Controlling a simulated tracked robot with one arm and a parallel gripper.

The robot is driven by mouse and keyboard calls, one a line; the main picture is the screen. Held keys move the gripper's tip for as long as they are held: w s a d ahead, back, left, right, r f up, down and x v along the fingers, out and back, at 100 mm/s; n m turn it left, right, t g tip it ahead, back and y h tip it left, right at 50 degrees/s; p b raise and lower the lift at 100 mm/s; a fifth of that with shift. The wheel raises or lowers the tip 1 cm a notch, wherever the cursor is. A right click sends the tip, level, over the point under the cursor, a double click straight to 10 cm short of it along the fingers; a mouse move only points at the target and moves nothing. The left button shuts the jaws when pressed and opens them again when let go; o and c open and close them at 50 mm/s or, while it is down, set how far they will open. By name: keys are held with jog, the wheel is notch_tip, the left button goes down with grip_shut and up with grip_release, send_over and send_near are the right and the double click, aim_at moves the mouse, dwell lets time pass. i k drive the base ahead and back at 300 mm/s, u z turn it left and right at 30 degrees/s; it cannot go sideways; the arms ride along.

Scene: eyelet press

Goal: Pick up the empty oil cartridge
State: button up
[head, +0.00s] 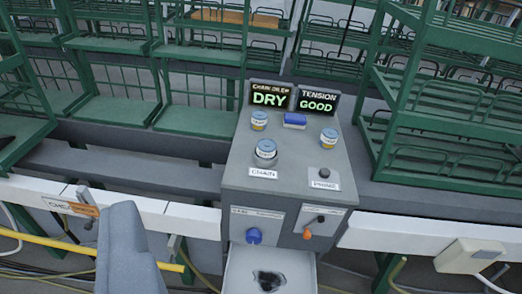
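A grey machine box (235,173) stands in the middle. On its top, a white cartridge with a blue cap (266,150) sits in a round seat above a label reading "CHAIN". Two similar blue-capped cartridges stand behind it, one at the back left (259,121) and one at the right (329,137). A blue and white piece (294,120) lies between them. I cannot see inside any cartridge to tell which is empty. A grey-blue part of my gripper (128,252) shows at the lower left, well apart from the cartridges; its fingertips cannot be made out.
Two displays (289,98) read "DRY" and "TENSION GOOD". A black knob (325,172) is on top; a blue knob (254,235) and an orange lever (307,234) are on the front. A white tray (237,269) with a dark stain juts out below. Green racks (395,95) stand behind.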

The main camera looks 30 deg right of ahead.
aim_at(266, 148)
jog(key=u, duration=0.1)
jog(key=i, duration=1)
jog(key=z, duration=0.1)
